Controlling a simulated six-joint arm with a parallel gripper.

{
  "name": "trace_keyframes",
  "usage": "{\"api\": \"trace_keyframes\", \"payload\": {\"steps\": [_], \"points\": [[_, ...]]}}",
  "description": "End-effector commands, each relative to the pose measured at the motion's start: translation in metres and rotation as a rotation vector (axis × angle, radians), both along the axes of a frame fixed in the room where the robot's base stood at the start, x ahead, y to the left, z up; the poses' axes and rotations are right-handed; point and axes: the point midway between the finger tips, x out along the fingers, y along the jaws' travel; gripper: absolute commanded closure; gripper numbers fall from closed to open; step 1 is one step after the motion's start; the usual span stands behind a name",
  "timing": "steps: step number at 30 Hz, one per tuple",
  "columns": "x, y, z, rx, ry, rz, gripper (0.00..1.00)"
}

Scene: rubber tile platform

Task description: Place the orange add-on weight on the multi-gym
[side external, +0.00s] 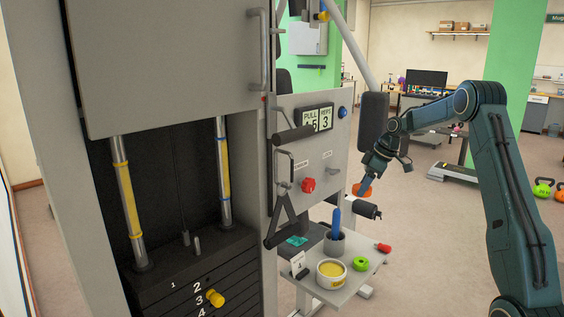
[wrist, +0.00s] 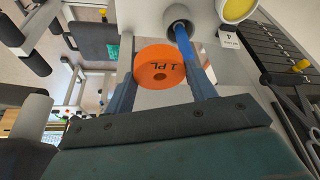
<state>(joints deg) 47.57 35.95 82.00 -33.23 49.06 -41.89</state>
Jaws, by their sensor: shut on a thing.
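In the side external view my gripper (side external: 370,180) holds the weight (side external: 362,190) in the air, right of the machine and above a small shelf. The multi-gym (side external: 174,45) is a large grey machine at the left. Its dark numbered weight stack (side external: 165,292) has a yellow selector pin (side external: 215,298), two guide rods, and a short post on top.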

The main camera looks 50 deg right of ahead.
Motion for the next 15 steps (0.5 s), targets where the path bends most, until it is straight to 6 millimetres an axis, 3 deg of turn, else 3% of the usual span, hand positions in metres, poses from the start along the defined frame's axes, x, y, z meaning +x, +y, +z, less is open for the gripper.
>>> {"api": "trace_keyframes", "payload": {"steps": [8, 15], "points": [[0.001, 0.0, -0.006, -0.001, -0.003, -0.001, 0.9], [0.001, 0.0, -0.038, 0.001, -0.002, 0.0, 0.9]]}}
